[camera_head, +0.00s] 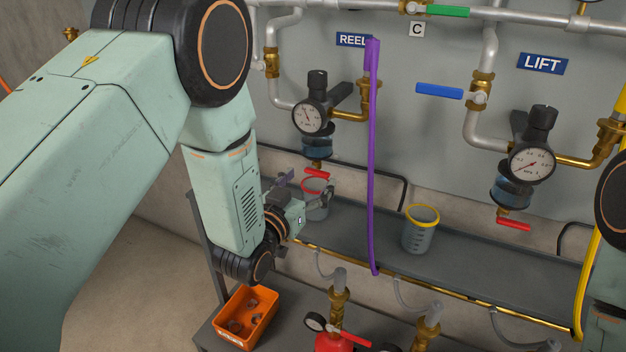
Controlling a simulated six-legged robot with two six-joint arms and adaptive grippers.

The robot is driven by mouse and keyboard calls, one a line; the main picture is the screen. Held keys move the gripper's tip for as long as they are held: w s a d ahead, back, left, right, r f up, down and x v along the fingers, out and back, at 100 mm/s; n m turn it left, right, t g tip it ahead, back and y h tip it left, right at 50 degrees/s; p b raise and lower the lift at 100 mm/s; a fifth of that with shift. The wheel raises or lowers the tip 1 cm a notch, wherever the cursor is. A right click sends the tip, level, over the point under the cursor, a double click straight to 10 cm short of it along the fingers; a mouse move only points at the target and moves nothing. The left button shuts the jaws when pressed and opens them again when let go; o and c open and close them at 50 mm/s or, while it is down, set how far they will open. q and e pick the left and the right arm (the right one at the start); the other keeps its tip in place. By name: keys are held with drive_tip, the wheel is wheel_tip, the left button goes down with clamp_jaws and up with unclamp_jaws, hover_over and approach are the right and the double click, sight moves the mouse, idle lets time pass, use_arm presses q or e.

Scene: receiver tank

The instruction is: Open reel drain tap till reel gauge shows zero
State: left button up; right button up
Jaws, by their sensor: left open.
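The reel gauge (307,118) has a white dial under the blue REEL sign (353,40). Its needle seems to point up and left, but the figures are too small to read. Below it hangs a clear bowl with bluish liquid (317,148). Under the bowl is the reel drain tap with a red lever (317,173). A red-rimmed cup (316,212) stands below the tap, partly hidden by my left gripper. My left gripper (311,189) is open just below the red lever, its fingers around or in front of the cup; I cannot tell contact. My right gripper is out of view.
A purple hose (373,170) hangs right of the reel unit. A yellow-rimmed cup (420,232) stands on the grey shelf (360,228). The LIFT gauge (532,163) and its red tap (513,224) are at right. An orange bin (245,316) sits lower left.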

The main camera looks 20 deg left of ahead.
sight(317, 173)
use_arm(q)
drive_tip(key=shift+w+d, duration=0.15)
drive_tip(key=shift+w, duration=0.5)
drive_tip(key=shift+w+d, duration=0.15)
drive_tip(key=shift+w, duration=0.45)
